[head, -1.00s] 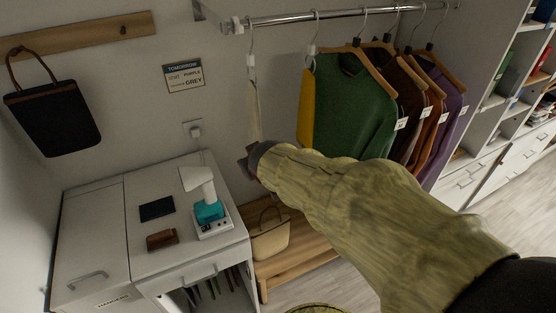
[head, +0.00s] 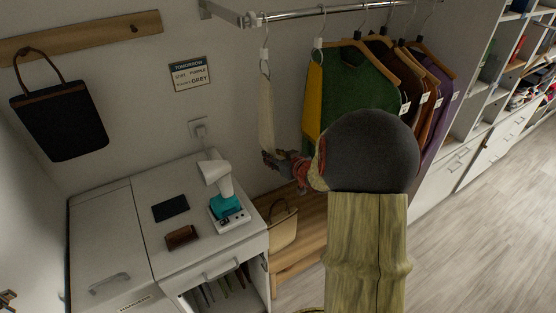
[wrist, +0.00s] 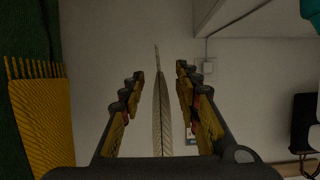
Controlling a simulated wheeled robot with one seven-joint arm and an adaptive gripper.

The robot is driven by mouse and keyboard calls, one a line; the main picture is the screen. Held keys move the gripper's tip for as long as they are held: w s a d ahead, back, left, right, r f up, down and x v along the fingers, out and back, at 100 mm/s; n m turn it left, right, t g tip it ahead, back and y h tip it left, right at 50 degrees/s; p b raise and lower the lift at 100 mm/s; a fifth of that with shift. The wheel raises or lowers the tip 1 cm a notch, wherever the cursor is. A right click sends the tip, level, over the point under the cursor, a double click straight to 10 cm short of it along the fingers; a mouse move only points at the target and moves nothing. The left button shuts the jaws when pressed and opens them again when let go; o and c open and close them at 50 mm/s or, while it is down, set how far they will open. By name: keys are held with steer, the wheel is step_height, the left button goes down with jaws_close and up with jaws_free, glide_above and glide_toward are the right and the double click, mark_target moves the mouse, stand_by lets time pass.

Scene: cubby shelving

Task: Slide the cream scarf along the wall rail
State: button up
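The cream scarf (head: 266,115) hangs from a hook at the left end of the chrome wall rail (head: 325,12). My gripper (head: 273,159) is at the scarf's lower end in the head view, partly hidden behind my own wrist. In the wrist view the scarf (wrist: 162,118) stands edge-on between my two fingers, with a gap on each side. My gripper (wrist: 158,80) is open there, and neither finger visibly touches the scarf.
Right of the scarf hang a yellow scarf (head: 313,100), a green sweater (head: 355,85) and several other garments on hangers. Below are a white cabinet (head: 115,235) with a small lamp-like device (head: 222,195), and a wooden bench (head: 300,243) with a cream bag (head: 283,228).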

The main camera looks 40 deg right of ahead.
steer(key=shift+b+x, duration=0.35)
steer(key=shift+x, duration=1.65)
steer(key=shift+r, duration=0.1)
steer(key=c, duration=0.8)
jaws_close()
